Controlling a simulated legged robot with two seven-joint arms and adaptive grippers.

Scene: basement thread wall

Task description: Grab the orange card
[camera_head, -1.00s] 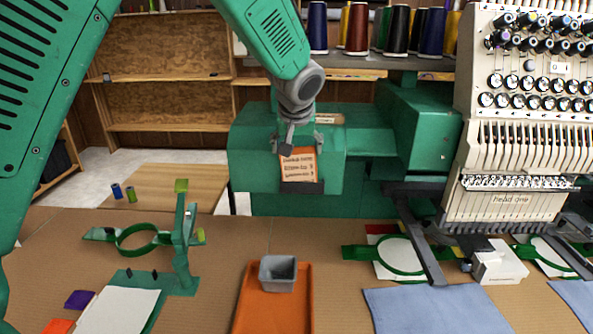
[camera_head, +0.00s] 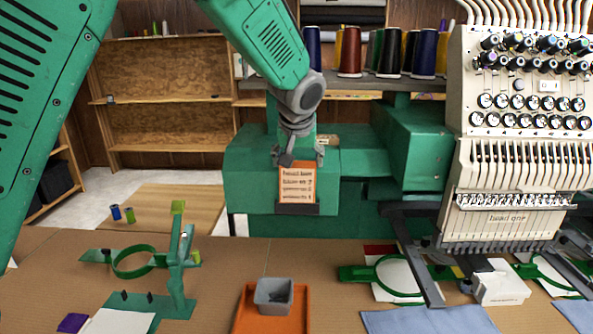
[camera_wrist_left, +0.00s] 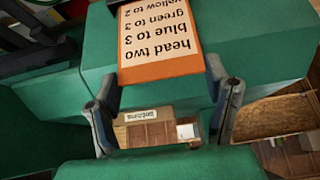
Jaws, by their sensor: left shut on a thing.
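The orange card (camera_head: 297,184), with a white face and dark lettering, is upright in front of the green machine housing, above a dark ledge or holder (camera_head: 298,209). My left gripper (camera_head: 298,160) reaches down from above and is shut on the card's upper part. In the left wrist view the card (camera_wrist_left: 158,66) shows upside down between the fingers (camera_wrist_left: 160,85), with lines such as "head two" and "blue to 3". Whether its lower edge touches the holder is unclear. My right gripper is not in view.
An orange tray (camera_head: 243,318) with a grey bin (camera_head: 273,294) lies on the table below. A green hoop stand (camera_head: 180,265) is at left. The embroidery head (camera_head: 510,170) and green hoops (camera_head: 395,275) are at right. Thread cones (camera_head: 350,52) stand behind.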

